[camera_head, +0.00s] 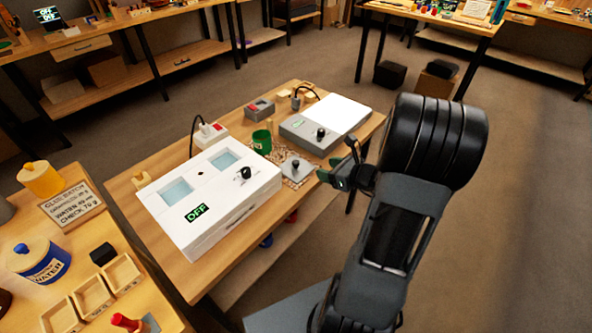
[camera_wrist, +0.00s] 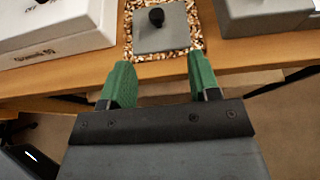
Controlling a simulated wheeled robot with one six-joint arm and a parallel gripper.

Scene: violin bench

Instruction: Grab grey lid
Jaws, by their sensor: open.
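My gripper (camera_head: 332,176) is to the right of the lid in the head view. In the wrist view its two green fingers (camera_wrist: 159,82) are apart, with nothing between them, and the lid is just beyond the tips.
A white box unit (camera_head: 209,198) with an OFF display stands left of the lid. A grey device with a white top (camera_head: 325,125) stands behind it.

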